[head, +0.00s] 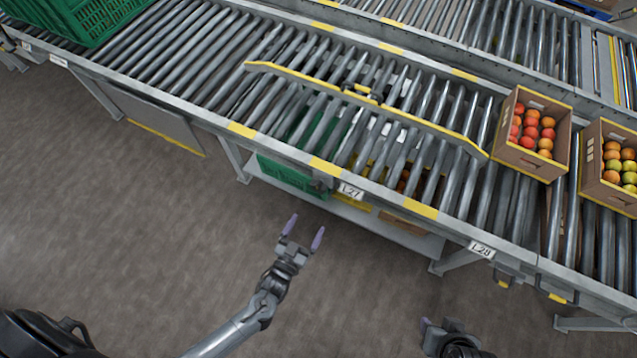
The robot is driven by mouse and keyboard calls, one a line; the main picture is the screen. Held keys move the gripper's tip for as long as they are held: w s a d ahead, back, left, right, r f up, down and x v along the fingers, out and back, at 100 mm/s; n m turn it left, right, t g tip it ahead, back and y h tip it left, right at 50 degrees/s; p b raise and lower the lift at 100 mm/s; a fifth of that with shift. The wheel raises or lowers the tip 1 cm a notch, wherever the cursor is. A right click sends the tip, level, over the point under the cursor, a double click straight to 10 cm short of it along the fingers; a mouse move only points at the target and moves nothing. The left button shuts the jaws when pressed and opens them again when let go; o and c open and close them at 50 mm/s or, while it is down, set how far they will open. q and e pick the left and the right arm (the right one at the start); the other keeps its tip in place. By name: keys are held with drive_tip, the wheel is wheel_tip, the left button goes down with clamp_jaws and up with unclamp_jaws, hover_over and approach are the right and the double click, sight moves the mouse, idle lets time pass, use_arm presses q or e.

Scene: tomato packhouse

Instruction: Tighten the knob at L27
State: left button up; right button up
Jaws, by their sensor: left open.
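The L27 label (350,191) is a white plate on the near side rail of the roller conveyor. A small dark fitting (322,186) sits just left of it under the rail; I cannot tell for sure that it is the knob. My left gripper (304,231) has two purple fingertips spread apart with nothing between them. It is over the floor in front of the rail, below and left of the label in the picture, and apart from it.
A yellow guide bar (420,121) runs slantwise over the rollers, with a clamp (361,92). Cardboard boxes of tomatoes (506,159) stand at the right; a green crate (100,28) stands at top left. A lower shelf (352,215) lies beneath. The L28 label (481,249) is farther right.

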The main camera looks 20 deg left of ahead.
sight(317, 189)
use_arm(q)
drive_tip(key=w+r+b, duration=0.1)
drive_tip(key=w, duration=0.2)
drive_tip(key=w+a+b, duration=0.1)
drive_tip(key=w, duration=0.3)
drive_tip(key=w+a+r, duration=0.1)
drive_tip(key=w, duration=0.2)
drive_tip(key=shift+w+a+r+b, duration=0.1)
drive_tip(key=shift+w+r+b, duration=0.1)
drive_tip(key=shift+r+b, duration=0.15)
drive_tip(key=shift+w+d+b, duration=0.3)
drive_tip(key=shift+w, duration=0.5)
drive_tip(key=shift+a, duration=0.1)
use_arm(e)
drive_tip(key=a+f, duration=0.2)
drive_tip(key=f, duration=0.1)
drive_tip(key=shift+s+a, duration=0.2)
drive_tip(key=shift+a, duration=0.2)
use_arm(q)
drive_tip(key=shift+c, duration=0.3)
use_arm(e)
drive_tip(key=shift+a, duration=0.1)
use_arm(q)
drive_tip(key=c, duration=1)
use_arm(e)
drive_tip(key=shift+r, duration=0.1)
